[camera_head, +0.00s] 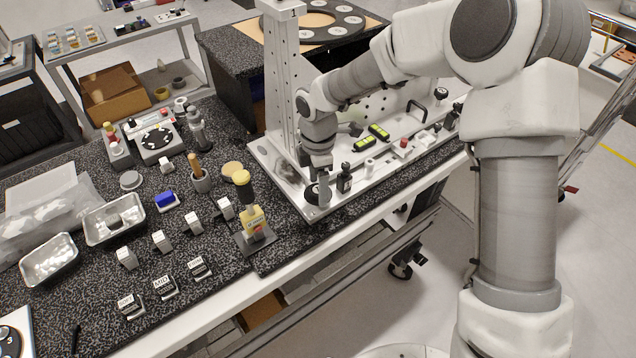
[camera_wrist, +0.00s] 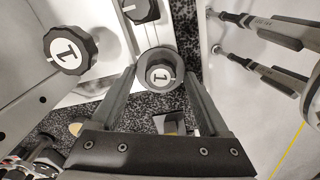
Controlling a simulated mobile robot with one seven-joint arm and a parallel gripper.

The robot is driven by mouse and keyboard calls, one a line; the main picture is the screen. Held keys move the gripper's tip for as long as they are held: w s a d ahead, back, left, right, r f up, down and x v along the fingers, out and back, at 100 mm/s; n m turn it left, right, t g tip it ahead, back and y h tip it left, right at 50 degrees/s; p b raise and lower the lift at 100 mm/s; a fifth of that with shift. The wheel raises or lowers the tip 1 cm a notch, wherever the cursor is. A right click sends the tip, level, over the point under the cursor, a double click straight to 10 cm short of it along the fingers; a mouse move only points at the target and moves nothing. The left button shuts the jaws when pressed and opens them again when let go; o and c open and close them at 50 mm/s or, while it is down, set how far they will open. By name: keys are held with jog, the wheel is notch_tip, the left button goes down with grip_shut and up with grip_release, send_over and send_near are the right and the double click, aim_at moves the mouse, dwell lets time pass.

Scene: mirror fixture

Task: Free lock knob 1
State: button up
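A round dark knob with a pale face marked "1" (camera_wrist: 158,75) lies between the fingertips of my gripper (camera_wrist: 160,73) in the wrist view. The two fingers stand apart, one on each side of it; whether they touch it I cannot tell. A larger black knob, also marked "1" (camera_wrist: 70,50), is to the left, outside the fingers. In the head view my gripper (camera_head: 320,183) points down at the near left corner of the light fixture plate (camera_head: 285,178). A dark knob (camera_head: 311,193) there is partly hidden by the gripper.
A black knob (camera_wrist: 140,10) is just beyond in the wrist view. A black upright part (camera_head: 345,178) stands close right of my gripper. The tall perforated column (camera_head: 283,80) rises behind it.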

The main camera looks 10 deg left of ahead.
notch_tip(320, 180, up, 17)
jog(key=shift+r, duration=0.2)
dwell(0.5)
